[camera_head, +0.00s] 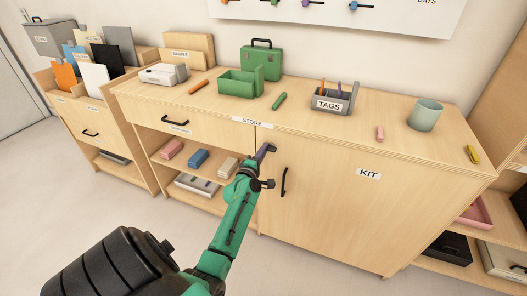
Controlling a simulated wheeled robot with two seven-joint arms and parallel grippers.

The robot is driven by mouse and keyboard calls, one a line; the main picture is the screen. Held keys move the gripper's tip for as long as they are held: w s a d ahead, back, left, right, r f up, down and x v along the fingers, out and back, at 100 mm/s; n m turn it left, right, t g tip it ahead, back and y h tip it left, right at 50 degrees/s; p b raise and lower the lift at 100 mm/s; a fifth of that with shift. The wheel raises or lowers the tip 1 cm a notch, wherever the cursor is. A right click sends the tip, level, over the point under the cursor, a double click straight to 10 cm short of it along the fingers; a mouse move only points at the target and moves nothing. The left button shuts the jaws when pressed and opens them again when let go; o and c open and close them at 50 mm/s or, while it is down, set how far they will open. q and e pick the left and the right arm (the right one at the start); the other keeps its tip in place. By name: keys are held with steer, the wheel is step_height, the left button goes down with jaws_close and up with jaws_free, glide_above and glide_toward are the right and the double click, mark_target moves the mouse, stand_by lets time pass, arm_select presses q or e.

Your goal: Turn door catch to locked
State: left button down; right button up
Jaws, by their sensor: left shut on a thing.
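The door catch (263,153) is a small purple lever with a dark end, at the upper left edge of the cabinet door (325,215) labelled KIT. It slants up to the right, just below the cabinet top. My left gripper (257,172) reaches up from below on a green arm and is shut on the catch, partly hiding its lower part. I cannot tell from this view whether the catch stands at locked. The door looks closed. Its black handle (284,182) is just right of the gripper. My right gripper is not in view.
Open shelves (207,178) left of the door hold several small boxes. On the cabinet top stand a green toolbox (261,62), an open green box (237,85), a TAGS caddy (333,102) and a pale green cup (425,115). The floor in front is clear.

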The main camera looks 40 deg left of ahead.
arm_select(q)
steer(key=c, duration=0.9)
jaws_free()
steer(key=v, duration=1.4)
steer(key=shift+s+d, duration=0.15)
steer(key=shift+s, duration=0.1)
steer(key=shift+f, duration=0.1)
